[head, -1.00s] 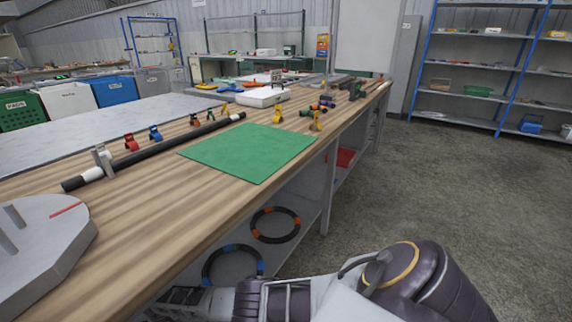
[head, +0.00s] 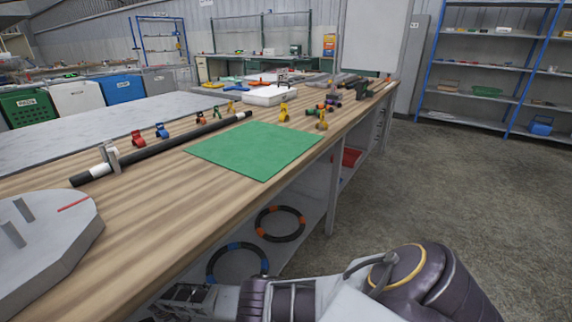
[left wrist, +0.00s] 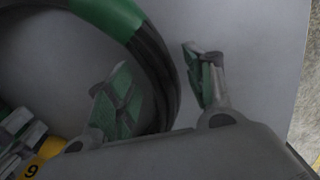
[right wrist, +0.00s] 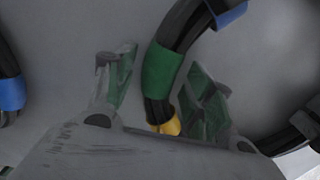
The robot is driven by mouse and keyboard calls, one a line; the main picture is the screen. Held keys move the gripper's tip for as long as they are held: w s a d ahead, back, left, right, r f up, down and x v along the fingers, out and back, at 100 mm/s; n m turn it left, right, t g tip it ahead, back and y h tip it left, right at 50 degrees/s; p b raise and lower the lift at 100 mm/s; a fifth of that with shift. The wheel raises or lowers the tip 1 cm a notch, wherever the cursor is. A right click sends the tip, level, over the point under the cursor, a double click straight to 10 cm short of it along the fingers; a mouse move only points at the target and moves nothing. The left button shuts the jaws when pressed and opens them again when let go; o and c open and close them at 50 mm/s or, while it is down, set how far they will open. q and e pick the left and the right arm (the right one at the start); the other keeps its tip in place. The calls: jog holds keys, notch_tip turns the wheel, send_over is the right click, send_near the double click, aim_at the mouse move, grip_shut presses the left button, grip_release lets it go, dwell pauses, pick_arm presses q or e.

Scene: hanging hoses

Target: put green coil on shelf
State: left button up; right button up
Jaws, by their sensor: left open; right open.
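The green coil, a black hose ring with a green band, shows partly in the left wrist view (left wrist: 158,72) and the right wrist view (right wrist: 163,70). My left gripper (left wrist: 157,62) is open, with the hose between its spread fingers. My right gripper (right wrist: 160,60) is open around the green-banded stretch, with a yellow piece (right wrist: 170,127) below the band. Its fingers also show at the left wrist view's lower left. In the head view the green coil is hidden, and my right arm crosses the bottom. The shelf (head: 308,207) lies under the workbench.
An orange-banded coil (head: 280,224) and a blue-banded coil (head: 237,262) lie on the under-bench shelf. The workbench holds a green mat (head: 255,150), a long black hose (head: 170,145) and several clips. A bench leg (head: 333,190) stands beside the shelf. Open floor lies to the right.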

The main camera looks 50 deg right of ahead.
pick_arm(q)
jog(key=shift+r, duration=0.15)
notch_tip(320, 180, up, 11)
jog(key=shift+d+r, duration=0.15)
jog(key=shift+r, duration=0.05)
dwell(0.9)
pick_arm(e)
jog(key=shift+r, duration=0.3)
notch_tip(320, 180, up, 11)
jog(key=shift+a+r, duration=0.2)
jog(key=shift+a, duration=0.05)
dwell(1.2)
dwell(0.4)
pick_arm(q)
jog(key=shift+s, duration=0.15)
